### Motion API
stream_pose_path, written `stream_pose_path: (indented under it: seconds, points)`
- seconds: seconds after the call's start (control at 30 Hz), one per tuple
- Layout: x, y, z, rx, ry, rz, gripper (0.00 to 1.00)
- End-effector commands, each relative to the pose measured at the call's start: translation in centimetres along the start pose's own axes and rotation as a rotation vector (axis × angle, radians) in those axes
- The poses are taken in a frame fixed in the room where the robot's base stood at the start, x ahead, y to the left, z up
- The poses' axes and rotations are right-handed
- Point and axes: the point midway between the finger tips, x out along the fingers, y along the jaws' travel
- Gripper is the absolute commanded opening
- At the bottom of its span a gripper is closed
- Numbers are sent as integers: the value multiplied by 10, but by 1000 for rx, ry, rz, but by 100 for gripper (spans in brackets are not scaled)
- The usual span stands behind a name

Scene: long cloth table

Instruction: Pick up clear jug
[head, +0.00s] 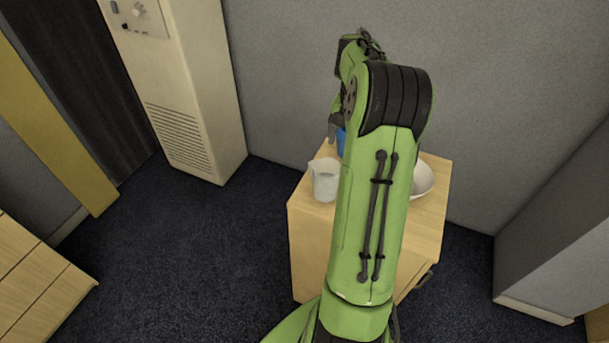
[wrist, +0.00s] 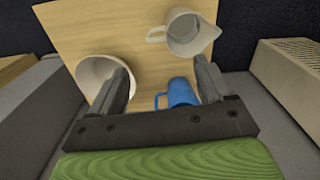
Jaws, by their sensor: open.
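The clear jug (head: 325,180) stands on the left part of a small wooden cabinet top in the head view. In the wrist view the clear jug (wrist: 190,36) is at the upper right, near the edge of the wooden top, with its handle pointing left. My gripper (wrist: 165,85) is open, its two fingers spread wide with nothing held between them. The jug lies beyond the fingertips, apart from them. In the head view my arm hides most of the gripper.
A blue mug (wrist: 180,92) stands near the right finger, and a white bowl (wrist: 98,75) is by the left finger. The wooden cabinet (head: 312,240) stands by a grey wall. A beige heater unit (head: 185,85) stands to the left. Bare wood lies between bowl and jug.

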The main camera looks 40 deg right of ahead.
Motion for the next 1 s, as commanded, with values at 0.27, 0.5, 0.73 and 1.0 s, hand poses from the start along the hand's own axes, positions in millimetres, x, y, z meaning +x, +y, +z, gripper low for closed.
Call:
stream_pose_path:
  seconds: [0.27,0.5,0.73,1.0]
  points:
    - [62,1,1,1,-7,1,80]
    - [104,0,0,1,-3,1,80]
    - [142,-2,-1,1,-6,0,80]
    - [158,-2,-2,0,0,1,80]
